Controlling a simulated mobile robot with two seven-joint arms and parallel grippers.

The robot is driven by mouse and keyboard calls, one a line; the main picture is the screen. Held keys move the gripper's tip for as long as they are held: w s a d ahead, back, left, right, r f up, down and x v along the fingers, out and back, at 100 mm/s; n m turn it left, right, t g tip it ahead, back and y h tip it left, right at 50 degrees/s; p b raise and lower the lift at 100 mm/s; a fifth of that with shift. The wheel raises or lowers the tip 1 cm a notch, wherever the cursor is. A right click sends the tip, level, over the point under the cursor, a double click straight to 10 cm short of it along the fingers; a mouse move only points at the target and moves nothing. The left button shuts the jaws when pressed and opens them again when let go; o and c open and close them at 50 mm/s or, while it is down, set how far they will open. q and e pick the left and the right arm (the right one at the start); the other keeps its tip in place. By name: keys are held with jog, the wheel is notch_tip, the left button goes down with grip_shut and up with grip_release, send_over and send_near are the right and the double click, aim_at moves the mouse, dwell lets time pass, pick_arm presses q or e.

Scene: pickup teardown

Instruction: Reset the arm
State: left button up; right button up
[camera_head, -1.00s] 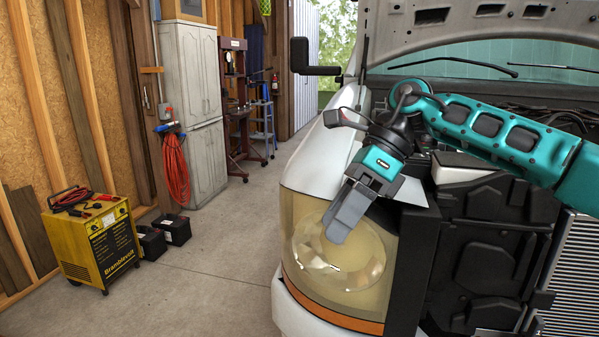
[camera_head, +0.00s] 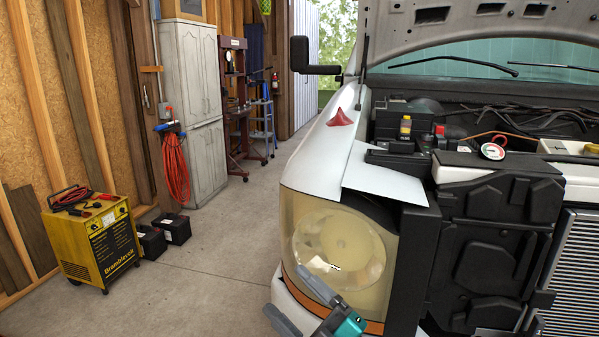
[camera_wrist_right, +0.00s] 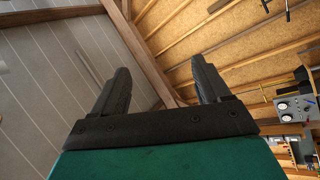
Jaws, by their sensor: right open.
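My right gripper (camera_head: 302,302) is low in the head view, in front of the pickup's headlight (camera_head: 338,250) and near its bumper. Its two grey fingers are spread apart with nothing between them. In the right wrist view the open fingers (camera_wrist_right: 158,88) point at wooden beams and wall boards, with no object between them. The rest of my right arm is out of the head view, below its lower edge. My left gripper is not in view.
The pickup's engine bay (camera_head: 500,125) is open. A yellow charger (camera_head: 95,245) stands at left beside black batteries (camera_head: 172,228). The concrete floor between is clear.

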jog(key=s+d+f+m+t+h, duration=0.1)
jog(key=s+d+f+m+h, duration=0.2)
jog(key=d+f+m+h, duration=0.4)
jog(key=s+d+f+m+h, duration=0.35)
jog(key=f+m, duration=0.35)
jog(key=f, duration=0.3)
jog(key=s+d+f+m+g+h, duration=0.4)
jog(key=s+d+f, duration=0.4)
jog(key=s+f, duration=0.1)
jog(key=shift+s+f+g+h, duration=0.2)
jog(key=shift+s+g+h, duration=0.15)
jog(key=shift+s, duration=0.35)
